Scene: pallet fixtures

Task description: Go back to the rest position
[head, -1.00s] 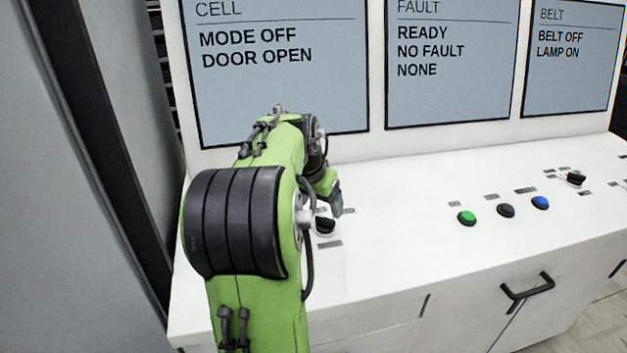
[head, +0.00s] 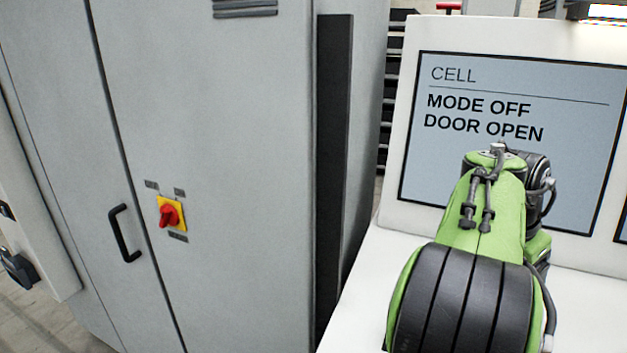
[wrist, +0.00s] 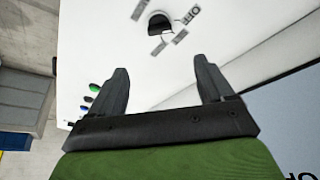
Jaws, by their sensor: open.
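My gripper (wrist: 163,88) shows in the wrist view with its two dark fingers spread apart and nothing between them. It is above the white console top (wrist: 220,30). A black rotary knob (wrist: 160,24) with small labels lies beyond the fingertips, apart from them. In the head view my green and black arm rises at the lower right in front of the cell screen, and it hides the gripper there.
The cell screen (head: 480,90) reads "MODE OFF, DOOR OPEN". A grey cabinet (head: 230,130) with a red and yellow rotary switch (head: 170,213) and a black handle (head: 124,233) stands at left. Coloured buttons (wrist: 94,87) sit on the console, left of the fingers.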

